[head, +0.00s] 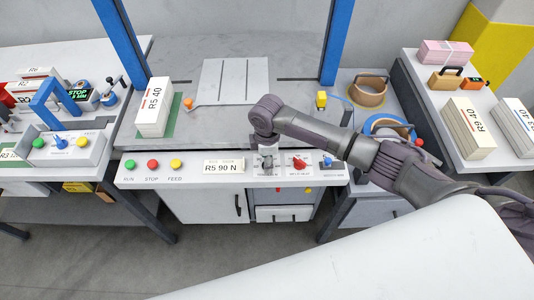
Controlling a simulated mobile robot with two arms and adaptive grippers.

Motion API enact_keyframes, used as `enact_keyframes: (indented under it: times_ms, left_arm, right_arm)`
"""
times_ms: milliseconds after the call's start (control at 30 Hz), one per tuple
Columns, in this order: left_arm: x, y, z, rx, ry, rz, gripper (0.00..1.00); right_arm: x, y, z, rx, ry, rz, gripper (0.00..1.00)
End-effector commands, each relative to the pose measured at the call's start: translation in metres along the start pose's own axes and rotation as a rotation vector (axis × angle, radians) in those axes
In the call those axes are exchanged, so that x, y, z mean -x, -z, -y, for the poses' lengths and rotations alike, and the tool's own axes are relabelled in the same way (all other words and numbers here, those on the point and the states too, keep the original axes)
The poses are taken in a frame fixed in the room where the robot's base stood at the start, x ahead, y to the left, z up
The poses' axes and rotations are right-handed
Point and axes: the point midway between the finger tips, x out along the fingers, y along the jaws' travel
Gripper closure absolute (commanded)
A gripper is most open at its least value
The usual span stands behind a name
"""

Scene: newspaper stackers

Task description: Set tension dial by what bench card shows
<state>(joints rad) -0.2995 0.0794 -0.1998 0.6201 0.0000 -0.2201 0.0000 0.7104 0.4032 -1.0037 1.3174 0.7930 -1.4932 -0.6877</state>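The card (223,166) on the front panel of the middle bench (190,181) reads "R5 90 N". To its right my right gripper (267,163) points down at the panel and covers what is under it. I cannot tell whether it touches a dial there, nor whether its fingers are open or shut. A red knob (300,162) sits on the panel just right of the gripper, and a small blue knob (327,160) sits further right. The labels by these knobs are too small to read, so I cannot tell which is the tension dial. My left gripper is not in view.
Green, red and yellow buttons marked RUN, STOP and FEED (175,164) are on the panel's left. A bundle marked "R5 40" (154,105) stands on the bench. Blue posts (334,40) rise behind. A left bench (62,149) and a right table (430,92) with bundles flank it.

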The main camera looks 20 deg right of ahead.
Motion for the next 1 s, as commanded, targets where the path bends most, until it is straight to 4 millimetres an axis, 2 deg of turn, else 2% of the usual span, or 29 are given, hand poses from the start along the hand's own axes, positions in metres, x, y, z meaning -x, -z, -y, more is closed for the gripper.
enact_keyframes:
  times_ms: [33, 200, 767, 800, 933, 1000]
  left_arm:
    - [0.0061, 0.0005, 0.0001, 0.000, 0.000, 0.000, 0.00]
    - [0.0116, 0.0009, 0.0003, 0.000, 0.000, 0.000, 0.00]
    - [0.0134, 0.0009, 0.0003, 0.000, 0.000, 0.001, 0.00]
    - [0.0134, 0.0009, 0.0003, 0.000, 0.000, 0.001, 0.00]
    - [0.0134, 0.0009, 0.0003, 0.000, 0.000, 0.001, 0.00]
    - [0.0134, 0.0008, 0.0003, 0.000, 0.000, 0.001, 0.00]
  right_arm:
    - [0.0032, 0.0005, 0.0001, -0.023, 0.000, -0.001, 0.85]
    - [0.0022, 0.0005, -0.0004, -0.081, 0.000, -0.001, 0.85]
    - [0.0007, 0.0003, -0.0011, -0.111, -0.003, -0.001, 0.85]
    - [0.0008, 0.0003, -0.0011, -0.111, -0.003, -0.001, 0.45]
    - [0.0006, 0.0003, -0.0010, -0.111, -0.003, -0.001, 0.25]
    - [0.0005, 0.0003, -0.0008, -0.111, -0.002, -0.001, 0.25]
